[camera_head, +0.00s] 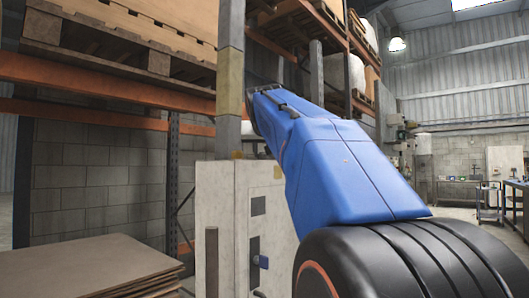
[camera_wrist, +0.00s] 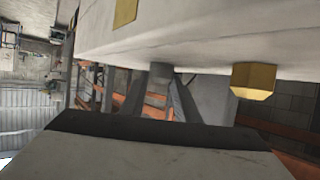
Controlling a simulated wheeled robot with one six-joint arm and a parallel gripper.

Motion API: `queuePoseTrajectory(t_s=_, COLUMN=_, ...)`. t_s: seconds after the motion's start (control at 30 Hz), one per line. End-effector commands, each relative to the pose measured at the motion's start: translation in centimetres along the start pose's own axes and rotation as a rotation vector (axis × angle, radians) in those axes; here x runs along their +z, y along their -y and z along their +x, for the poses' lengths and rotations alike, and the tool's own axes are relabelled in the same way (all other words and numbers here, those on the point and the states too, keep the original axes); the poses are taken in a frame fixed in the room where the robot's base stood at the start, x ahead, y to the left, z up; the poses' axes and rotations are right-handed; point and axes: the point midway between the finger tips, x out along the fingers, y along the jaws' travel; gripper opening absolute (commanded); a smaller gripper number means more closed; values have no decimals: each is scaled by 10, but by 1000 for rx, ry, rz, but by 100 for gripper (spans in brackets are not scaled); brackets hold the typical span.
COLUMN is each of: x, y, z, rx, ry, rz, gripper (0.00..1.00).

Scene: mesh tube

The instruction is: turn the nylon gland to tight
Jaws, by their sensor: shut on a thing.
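In the wrist view, a pale box face (camera_wrist: 190,45) fills the top of the picture. A short grey cylindrical fitting, which looks like the nylon gland (camera_wrist: 160,69), stands out from its edge. My gripper (camera_wrist: 161,84) has two dark grey fingers that slant in from both sides onto this fitting, and it is shut on it. The exact finger contact is small and hard to see. A yellow, brass-like faceted fitting (camera_wrist: 253,79) sits on the same box to the right, apart from the fingers. In the head view, neither gripper nor gland shows.
A pale cabinet (camera_head: 213,205) with dark fittings stands behind my blue arm in the head view. A tall post (camera_head: 230,75) and loaded racking (camera_head: 110,95) stand close by. Stacked boards (camera_head: 85,265) lie at lower left. Open floor (camera_head: 455,207) shows at right.

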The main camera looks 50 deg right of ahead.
Motion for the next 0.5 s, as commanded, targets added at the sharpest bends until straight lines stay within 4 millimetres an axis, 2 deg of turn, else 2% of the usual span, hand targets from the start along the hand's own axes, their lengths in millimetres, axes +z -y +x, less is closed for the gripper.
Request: queuePoseTrajectory(t_s=0.5, x=0, y=9, z=2, rx=278, ry=1, rz=114, gripper=6)
